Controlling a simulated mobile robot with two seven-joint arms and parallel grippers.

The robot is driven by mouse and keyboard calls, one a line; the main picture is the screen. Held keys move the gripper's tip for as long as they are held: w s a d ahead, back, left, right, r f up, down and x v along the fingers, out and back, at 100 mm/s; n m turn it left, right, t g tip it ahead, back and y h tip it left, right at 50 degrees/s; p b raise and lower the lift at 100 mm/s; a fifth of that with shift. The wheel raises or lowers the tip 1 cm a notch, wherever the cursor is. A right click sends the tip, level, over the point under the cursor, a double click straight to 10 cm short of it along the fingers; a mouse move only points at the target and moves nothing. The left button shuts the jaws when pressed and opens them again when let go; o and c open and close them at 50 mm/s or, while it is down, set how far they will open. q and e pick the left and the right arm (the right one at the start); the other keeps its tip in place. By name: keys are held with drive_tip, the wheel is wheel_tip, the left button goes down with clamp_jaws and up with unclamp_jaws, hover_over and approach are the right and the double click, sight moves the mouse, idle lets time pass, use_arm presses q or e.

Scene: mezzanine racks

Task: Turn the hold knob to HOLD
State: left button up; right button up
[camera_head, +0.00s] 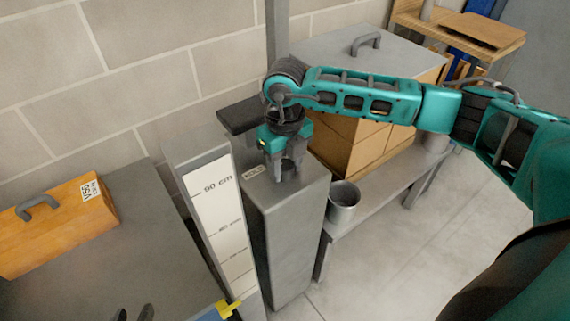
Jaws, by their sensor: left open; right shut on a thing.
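The grey post (286,222) stands upright in the middle, with a small label (253,171) on its top that appears to read HOLD. My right gripper (282,172) reaches down onto the post top beside this label. It is shut on the hold knob (288,168), a small dark knob mostly hidden by the fingers, so its pointing direction cannot be read. My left gripper (133,313) shows only as two dark fingertips at the bottom edge, apart and with nothing visible between them.
A white height scale (215,190) marked 90 cm stands left of the post. An orange case (60,225) lies on the grey surface (150,225) at left. A metal cup (343,203) and cardboard boxes (365,150) are at right. A yellow-and-blue item (222,310) shows at the bottom.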

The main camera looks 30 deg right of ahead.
sight(285, 164)
idle(0.6)
drive_tip(key=o, duration=1.1)
drive_tip(key=shift+c, duration=0.2)
wheel_tip(285, 164, up, 13)
drive_tip(key=p, duration=0.2)
drive_tip(key=shift+f, duration=0.1)
